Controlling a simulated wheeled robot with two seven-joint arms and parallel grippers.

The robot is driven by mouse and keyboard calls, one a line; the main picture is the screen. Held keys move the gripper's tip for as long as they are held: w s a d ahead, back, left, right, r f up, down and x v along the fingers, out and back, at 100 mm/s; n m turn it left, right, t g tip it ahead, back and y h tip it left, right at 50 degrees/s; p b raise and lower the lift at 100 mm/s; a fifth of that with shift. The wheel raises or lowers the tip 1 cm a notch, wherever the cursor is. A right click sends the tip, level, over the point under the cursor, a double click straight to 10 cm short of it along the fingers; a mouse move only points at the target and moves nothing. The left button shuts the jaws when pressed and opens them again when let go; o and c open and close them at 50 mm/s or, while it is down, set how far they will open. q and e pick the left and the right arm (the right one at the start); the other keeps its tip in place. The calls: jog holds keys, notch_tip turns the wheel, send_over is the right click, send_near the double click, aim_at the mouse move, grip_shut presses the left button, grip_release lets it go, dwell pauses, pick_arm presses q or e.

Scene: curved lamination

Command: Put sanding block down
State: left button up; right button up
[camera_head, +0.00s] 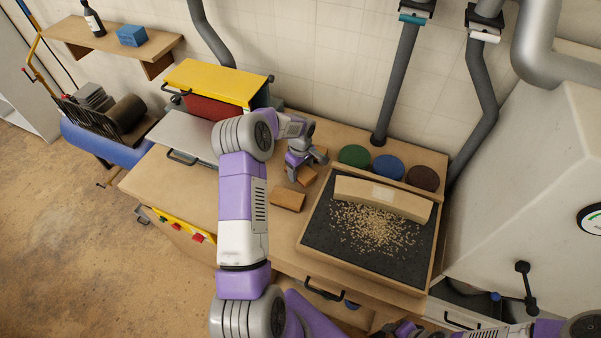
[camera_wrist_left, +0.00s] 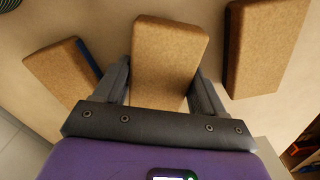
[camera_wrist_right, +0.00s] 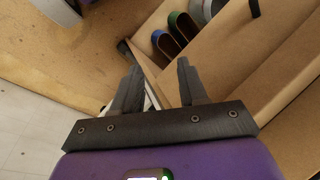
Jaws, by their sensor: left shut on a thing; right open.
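My left gripper (camera_head: 299,166) is low over the back of the workbench and shut on a tan sanding block (camera_wrist_left: 170,55), which sits between its fingers in the left wrist view. In the head view this block (camera_head: 307,177) is partly covered by the gripper. I cannot tell whether it touches the bench top. A second block (camera_head: 287,198) lies nearer the front, and another (camera_head: 320,154) is behind. My right gripper (camera_wrist_right: 157,78) is open and empty, low by the bench front in its wrist view.
A dark-matted tray (camera_head: 318,240) holds a curved wooden piece (camera_head: 382,197) and wood shavings. Green (camera_head: 354,155), blue (camera_head: 388,167) and brown (camera_head: 423,178) discs stand behind it. A yellow-topped machine (camera_head: 216,82) is at the back left. The bench's left part (camera_head: 165,190) is clear.

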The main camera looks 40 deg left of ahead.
pick_arm(q)
jog(key=shift+f, duration=0.7)
jog(key=shift+f, duration=0.1)
jog(key=o, duration=1.1)
jog(key=shift+r, duration=0.4)
notch_tip(320, 180, up, 12)
jog(key=p, duration=0.1)
jog(key=shift+f+p, duration=0.25)
jog(key=shift+p, duration=0.15)
